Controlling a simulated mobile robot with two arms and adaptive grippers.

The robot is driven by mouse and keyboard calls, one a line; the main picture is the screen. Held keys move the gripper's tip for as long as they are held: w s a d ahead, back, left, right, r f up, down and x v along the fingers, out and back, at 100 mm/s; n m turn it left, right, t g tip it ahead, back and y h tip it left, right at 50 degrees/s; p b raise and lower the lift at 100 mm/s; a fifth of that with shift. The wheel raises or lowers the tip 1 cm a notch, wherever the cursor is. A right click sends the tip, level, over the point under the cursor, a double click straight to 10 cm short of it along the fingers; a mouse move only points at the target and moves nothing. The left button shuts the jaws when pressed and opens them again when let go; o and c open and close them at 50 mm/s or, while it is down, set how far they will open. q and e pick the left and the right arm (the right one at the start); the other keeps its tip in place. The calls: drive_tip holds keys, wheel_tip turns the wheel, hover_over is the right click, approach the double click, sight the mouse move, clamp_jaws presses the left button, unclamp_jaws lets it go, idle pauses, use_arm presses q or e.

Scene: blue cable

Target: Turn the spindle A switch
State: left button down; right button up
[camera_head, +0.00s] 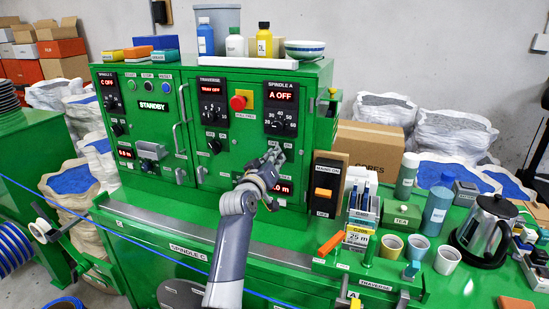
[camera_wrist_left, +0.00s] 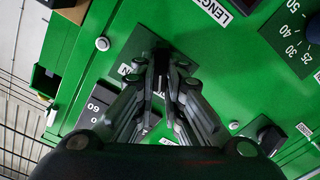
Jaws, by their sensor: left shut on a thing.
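The spindle A panel is at the right of the green cabinet in the head view. Its red display (camera_head: 281,96) reads A OFF, above a black dial (camera_head: 281,122) marked with numbers. My left gripper (camera_head: 272,156) is just below that dial, in front of the cabinet face, and hides much of what lies there. In the left wrist view the gripper (camera_wrist_left: 160,78) has its fingertips closed together on a small black switch knob (camera_wrist_left: 161,60) on a dark plate (camera_wrist_left: 145,45). The fingers cover most of the knob, so its pointing direction is unclear. My right gripper is not in view.
A red emergency button (camera_head: 238,103) sits left of the spindle A panel. The mains switch block (camera_head: 325,187) stands close to the right of my gripper. Another black knob (camera_wrist_left: 270,135) shows in the wrist view. Cups and a kettle (camera_head: 487,231) stand at right.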

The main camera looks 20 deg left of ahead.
use_arm(q)
drive_tip(key=shift+r, duration=0.15)
drive_tip(key=c, duration=1.7)
unclamp_jaws()
drive_tip(key=shift+w, duration=0.1)
drive_tip(key=shift+f, duration=0.2)
drive_tip(key=s, duration=1.2)
drive_tip(key=shift+a+r, duration=0.1)
drive_tip(key=shift+a, duration=0.1)
